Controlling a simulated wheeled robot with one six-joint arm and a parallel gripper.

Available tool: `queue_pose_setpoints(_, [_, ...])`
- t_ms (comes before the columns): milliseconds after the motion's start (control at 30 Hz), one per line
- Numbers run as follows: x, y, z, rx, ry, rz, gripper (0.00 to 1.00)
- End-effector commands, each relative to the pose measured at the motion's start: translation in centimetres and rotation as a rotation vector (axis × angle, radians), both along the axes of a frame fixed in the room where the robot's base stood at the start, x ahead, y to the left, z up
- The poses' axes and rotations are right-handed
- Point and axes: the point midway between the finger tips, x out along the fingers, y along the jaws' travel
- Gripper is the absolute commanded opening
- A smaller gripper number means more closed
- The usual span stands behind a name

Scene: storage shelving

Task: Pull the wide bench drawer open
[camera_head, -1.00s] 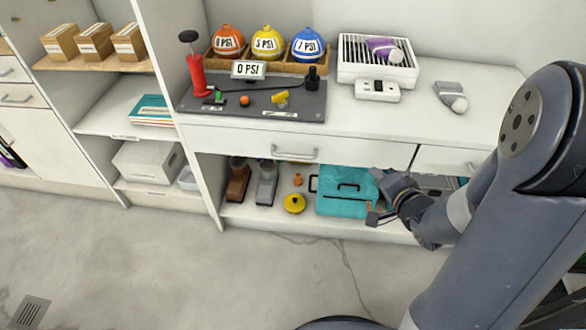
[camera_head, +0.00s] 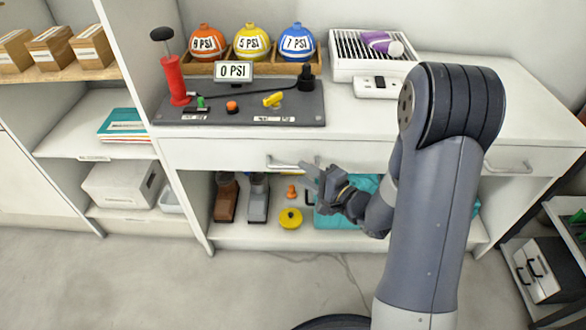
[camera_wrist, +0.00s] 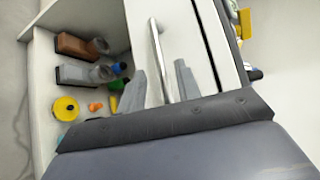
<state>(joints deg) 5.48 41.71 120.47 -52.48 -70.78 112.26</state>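The wide bench drawer (camera_head: 215,155) is a long white front under the bench top, and it looks flush with the bench. Its metal bar handle (camera_head: 283,162) is at the middle of the front and also shows in the wrist view (camera_wrist: 155,45). My gripper (camera_head: 312,172) is at the right end of the handle in the head view. In the wrist view its two grey fingers (camera_wrist: 160,85) are apart, with the handle bar running between them. A gap shows on both sides of the bar. Whether a finger touches it I cannot tell.
On the bench top stand a grey panel with a pump (camera_head: 240,108), colored PSI domes (camera_head: 252,42) and a white rack (camera_head: 365,62).

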Motion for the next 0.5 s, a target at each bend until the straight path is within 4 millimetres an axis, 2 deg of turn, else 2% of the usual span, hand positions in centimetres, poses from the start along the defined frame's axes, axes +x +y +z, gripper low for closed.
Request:
queue_pose_setpoints(200, [2.5, 2.4, -0.6, -0.001, -0.001, 0.003, 0.32])
queue_pose_setpoints(500, [3.6, 3.4, -0.7, -0.002, 0.0, -0.001, 0.32])
